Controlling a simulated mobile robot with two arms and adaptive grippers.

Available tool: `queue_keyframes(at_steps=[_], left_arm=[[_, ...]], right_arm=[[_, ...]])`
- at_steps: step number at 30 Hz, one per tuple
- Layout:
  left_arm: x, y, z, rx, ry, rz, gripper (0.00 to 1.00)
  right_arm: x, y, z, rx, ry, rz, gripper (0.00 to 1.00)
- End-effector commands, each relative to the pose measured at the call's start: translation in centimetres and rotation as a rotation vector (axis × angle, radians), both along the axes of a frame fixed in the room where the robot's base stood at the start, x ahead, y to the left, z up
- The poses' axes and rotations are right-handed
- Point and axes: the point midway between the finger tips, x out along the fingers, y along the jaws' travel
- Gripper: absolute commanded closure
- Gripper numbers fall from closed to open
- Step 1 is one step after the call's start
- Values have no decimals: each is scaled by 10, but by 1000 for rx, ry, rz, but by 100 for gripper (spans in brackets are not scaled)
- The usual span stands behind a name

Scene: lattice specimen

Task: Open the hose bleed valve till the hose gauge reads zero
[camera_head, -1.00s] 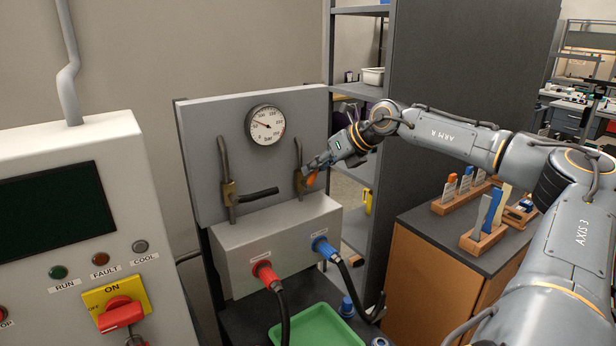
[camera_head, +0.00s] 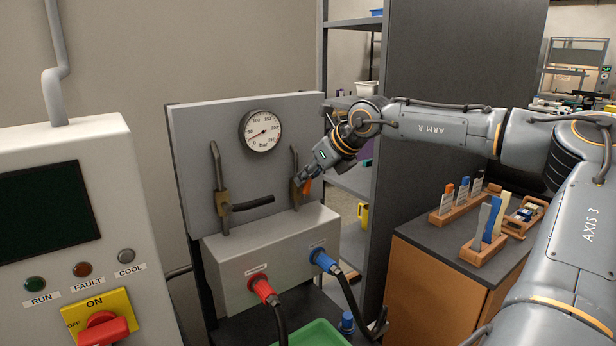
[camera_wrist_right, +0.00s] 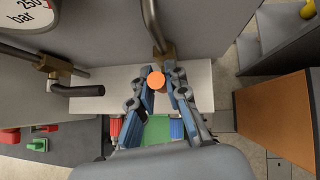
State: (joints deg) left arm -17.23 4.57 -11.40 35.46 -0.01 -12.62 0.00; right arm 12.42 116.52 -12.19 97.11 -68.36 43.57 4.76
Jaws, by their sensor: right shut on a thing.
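The hose gauge (camera_head: 261,131) is a round white dial marked in bar on the grey panel. Its needle points to the lower left, near the low end of the scale; I cannot read the exact value. The bleed valve (camera_head: 295,188) is a brass body on the right pipe, with an orange handle (camera_head: 308,186). My right gripper (camera_head: 307,182) is shut on this handle. In the right wrist view the orange round handle end (camera_wrist_right: 155,81) sits between the fingertips, just before the brass body (camera_wrist_right: 164,52). My left gripper is not in view.
A second brass valve (camera_head: 222,203) with a black lever is on the left pipe. Red (camera_head: 261,287) and blue (camera_head: 323,261) hose couplings plug into the grey box below. A green tray (camera_head: 312,335) lies underneath. A control cabinet (camera_head: 66,215) stands left, a wooden cabinet (camera_head: 440,280) right.

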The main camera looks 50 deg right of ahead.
Motion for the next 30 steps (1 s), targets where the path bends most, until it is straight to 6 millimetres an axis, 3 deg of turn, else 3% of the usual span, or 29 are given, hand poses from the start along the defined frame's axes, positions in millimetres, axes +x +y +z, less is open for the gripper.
queue_keyframes(at_steps=[1, 2, 5, 19, 30], left_arm=[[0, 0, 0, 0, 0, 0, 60], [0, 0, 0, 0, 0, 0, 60], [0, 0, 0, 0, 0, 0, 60], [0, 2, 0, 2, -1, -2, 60], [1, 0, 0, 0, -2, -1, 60]], right_arm=[[-1, 1, -3, 0, 9, 3, 100], [-1, 1, -3, 0, 9, 3, 79], [-1, 0, -3, 1, 8, 2, 62], [-8, 1, 9, 0, -1, 0, 62], [-53, 3, 54, -1, -1, -1, 62]])
